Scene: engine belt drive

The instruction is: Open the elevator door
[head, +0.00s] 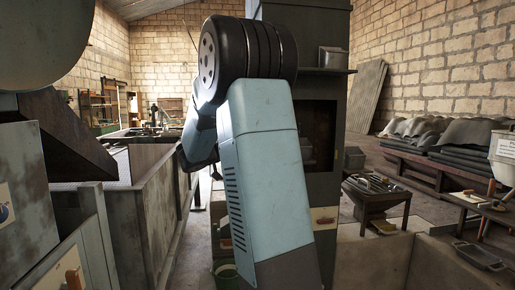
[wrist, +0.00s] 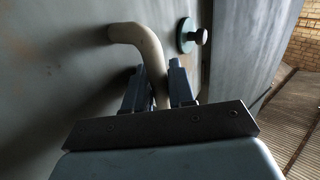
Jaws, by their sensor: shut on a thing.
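In the wrist view, my gripper (wrist: 160,88) is shut on a curved, pale metal handle (wrist: 138,36). The handle is fixed to a large grey metal panel, which looks like the door (wrist: 60,60). One finger is on each side of the handle bar. A round green knob or disc (wrist: 187,36) with a dark button sits on the panel to the right of the handle. In the head view, my pale blue arm stands in the middle and hides much behind it. My gripper and the handle are not clearly visible there.
In the head view, a grey metal enclosure (head: 150,225) stands left of my arm. A small tool table (head: 377,195) and a bench with grey sheets (head: 430,165) stand at the right. In the wrist view, ribbed flooring (wrist: 300,115) lies right of the panel edge.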

